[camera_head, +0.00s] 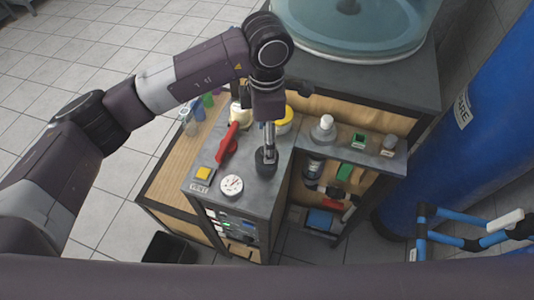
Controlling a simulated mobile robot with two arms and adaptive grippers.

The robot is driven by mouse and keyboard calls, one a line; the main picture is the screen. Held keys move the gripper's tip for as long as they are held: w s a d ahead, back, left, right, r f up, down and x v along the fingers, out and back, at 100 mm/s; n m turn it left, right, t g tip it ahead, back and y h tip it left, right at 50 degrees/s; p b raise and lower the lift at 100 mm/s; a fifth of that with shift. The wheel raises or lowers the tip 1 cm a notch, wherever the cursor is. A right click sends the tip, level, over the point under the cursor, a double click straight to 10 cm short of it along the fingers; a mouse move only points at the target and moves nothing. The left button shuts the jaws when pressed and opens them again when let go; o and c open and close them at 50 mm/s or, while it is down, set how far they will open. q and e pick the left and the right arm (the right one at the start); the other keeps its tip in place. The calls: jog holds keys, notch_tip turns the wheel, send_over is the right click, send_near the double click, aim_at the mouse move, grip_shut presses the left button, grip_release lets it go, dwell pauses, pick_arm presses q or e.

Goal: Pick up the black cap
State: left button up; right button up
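My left arm comes in from the left and reaches over the grey worktop (250,195) of the rack. Its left gripper (269,146) points down, with its narrow fingers right above a round black piece (266,163), which looks like the black cap, on the worktop. The fingers overlap the top of this piece in the picture. I cannot tell whether they touch it or are closed on it. A smaller dark piece (391,143) stands on the right-hand grey ledge. My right gripper is not in view.
Near the gripper are a red lever (228,142), a round gauge (231,185), a yellow button (203,173) and a yellow-rimmed piece (285,121). A white bottle (323,129) and a green item (358,140) stand on the right ledge. Blue pipes (450,241) stand right.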

pick_arm(q)
notch_tip(320, 180, down, 5)
jog(key=p, duration=0.3)
jog(key=shift+d+r, duration=0.15)
jog(key=shift+r, duration=0.05)
jog(key=shift+f, duration=0.3)
jog(key=shift+c, duration=0.7)
jog(key=c, duration=1)
